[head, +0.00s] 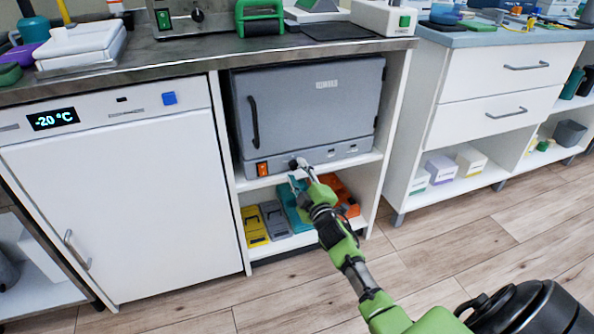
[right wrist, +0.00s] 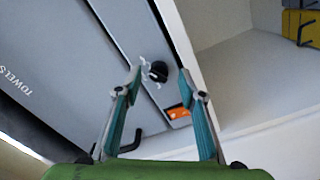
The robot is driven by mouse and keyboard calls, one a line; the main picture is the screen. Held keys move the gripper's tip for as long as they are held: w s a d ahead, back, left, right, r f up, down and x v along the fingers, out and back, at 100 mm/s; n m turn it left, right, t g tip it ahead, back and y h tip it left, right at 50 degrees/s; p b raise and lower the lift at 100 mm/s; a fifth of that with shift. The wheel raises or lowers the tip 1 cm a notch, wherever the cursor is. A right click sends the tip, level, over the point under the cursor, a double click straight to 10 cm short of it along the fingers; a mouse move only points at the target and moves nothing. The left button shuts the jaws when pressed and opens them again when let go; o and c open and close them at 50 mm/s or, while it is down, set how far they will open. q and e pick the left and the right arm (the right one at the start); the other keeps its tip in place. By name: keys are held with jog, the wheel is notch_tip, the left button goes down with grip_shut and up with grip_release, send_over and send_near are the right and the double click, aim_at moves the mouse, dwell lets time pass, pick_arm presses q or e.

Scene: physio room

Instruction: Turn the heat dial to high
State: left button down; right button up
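The heat dial is a small black knob (head: 294,164) low on the front of a grey towel cabinet (head: 310,105). In the right wrist view the knob (right wrist: 158,71) has pale marks around part of it; its setting cannot be read. My right gripper (head: 301,179) is at the cabinet's lower front edge, just by the dial. In the right wrist view this gripper (right wrist: 160,78) is open, with one fingertip on each side of the knob and visible gaps between. Contact cannot be seen. My left gripper is not in view.
An orange-red switch (head: 262,169) sits left of the dial. The cabinet has a dark handle (head: 253,121). The shelf below holds a yellow case (head: 254,226) and other coloured cases. A white fridge (head: 120,210) stands at left. Wooden floor (head: 450,240) is clear at right.

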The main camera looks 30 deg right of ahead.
jog(key=v, duration=0.6)
jog(key=shift+s, duration=0.35)
jog(key=shift+r, duration=0.1)
